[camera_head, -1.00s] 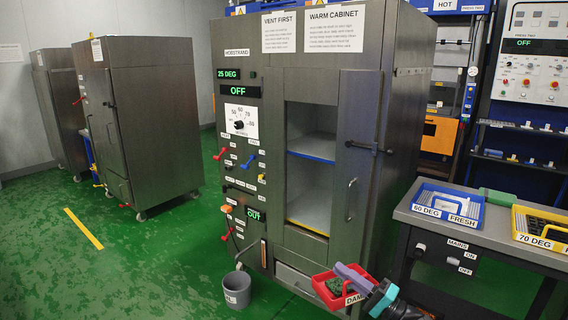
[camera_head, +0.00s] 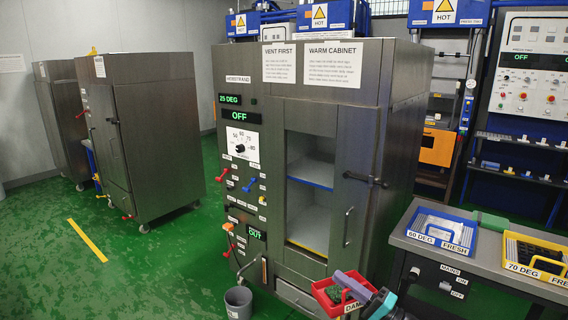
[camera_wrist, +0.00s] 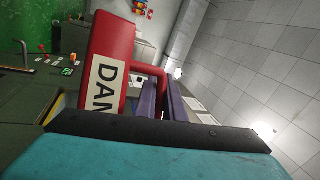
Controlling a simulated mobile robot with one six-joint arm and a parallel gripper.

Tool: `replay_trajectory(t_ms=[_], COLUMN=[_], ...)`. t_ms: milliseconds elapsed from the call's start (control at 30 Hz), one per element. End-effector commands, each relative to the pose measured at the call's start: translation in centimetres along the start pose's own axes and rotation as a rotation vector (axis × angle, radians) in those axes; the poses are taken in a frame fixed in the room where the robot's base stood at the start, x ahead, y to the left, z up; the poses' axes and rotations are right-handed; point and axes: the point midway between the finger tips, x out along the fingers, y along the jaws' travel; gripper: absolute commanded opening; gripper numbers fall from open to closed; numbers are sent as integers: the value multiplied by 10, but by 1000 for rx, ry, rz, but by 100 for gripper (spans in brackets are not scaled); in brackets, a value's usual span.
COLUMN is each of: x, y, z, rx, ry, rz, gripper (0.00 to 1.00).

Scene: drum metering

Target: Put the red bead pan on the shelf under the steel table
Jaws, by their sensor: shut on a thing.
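The red bead pan (camera_head: 330,299) hangs from my gripper (camera_head: 346,281) in the lower middle of the head view, in front of the warm cabinet. It has a white label, partly cut off, and dark beads inside. My gripper's purple fingers are shut on the pan's red handle. In the wrist view the pan (camera_wrist: 112,45) looks tilted, with its handle between the fingers (camera_wrist: 167,98). The steel table (camera_head: 484,251) stands at the right, to the right of my gripper. The shelf under it cannot be made out.
A blue tray (camera_head: 409,231) and a yellow tray (camera_head: 508,262) stand on the steel table. The warm cabinet (camera_head: 345,112) has an open compartment, and a grey bucket (camera_head: 238,302) stands on the floor by it.

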Motion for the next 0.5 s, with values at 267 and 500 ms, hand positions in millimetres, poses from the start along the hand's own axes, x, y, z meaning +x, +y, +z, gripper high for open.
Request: replay_trajectory(t_ms=[267,500], x=[9,13], y=[-29,-39], z=[-6,-7], rx=[1,0], ry=[1,0], rz=[-2,-2], gripper=[0,0])
